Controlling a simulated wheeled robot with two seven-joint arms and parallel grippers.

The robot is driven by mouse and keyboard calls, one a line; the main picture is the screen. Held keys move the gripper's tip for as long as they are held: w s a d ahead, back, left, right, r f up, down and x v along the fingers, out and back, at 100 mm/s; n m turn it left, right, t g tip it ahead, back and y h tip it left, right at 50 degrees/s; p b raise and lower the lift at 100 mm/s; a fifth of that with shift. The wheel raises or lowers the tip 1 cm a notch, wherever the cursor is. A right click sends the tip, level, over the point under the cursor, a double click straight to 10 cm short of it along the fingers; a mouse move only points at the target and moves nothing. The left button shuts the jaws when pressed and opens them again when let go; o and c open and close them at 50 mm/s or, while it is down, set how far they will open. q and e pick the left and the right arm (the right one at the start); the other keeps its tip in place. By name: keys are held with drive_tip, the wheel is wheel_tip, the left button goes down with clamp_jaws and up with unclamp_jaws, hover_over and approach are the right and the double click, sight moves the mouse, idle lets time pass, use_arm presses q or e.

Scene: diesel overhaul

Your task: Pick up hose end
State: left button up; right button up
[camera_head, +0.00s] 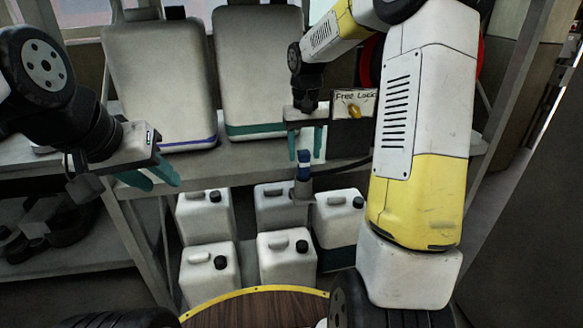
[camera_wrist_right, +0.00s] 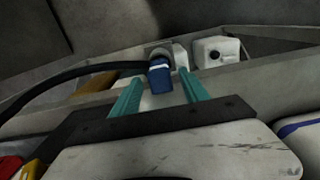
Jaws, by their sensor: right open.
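The hose end (camera_head: 304,166) is a blue cap-like piece on a grey fitting, below the right gripper in the head view. A black hose (camera_head: 342,165) runs from it to the right. My right gripper (camera_head: 305,145) is open, with its two teal fingers pointing down just above the hose end. In the right wrist view the blue hose end (camera_wrist_right: 160,77) lies between and slightly beyond the fingertips, and I see no grip on it. My left gripper (camera_head: 150,178) is at the left, its teal fingers apart and empty, away from the hose.
Two large white canisters (camera_head: 160,75) stand on the grey shelf (camera_head: 250,155) behind. Several small white jugs (camera_head: 287,258) with black caps stand below. A "Free Lock" sign (camera_head: 355,97) hangs near a red reel. A round wooden top (camera_head: 255,311) with a yellow rim is in front.

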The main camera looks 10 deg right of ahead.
sight(304, 166)
wheel_tip(304, 166, down, 5)
drive_tip(key=shift+f, duration=0.1)
clamp_jaws()
idle(0.3)
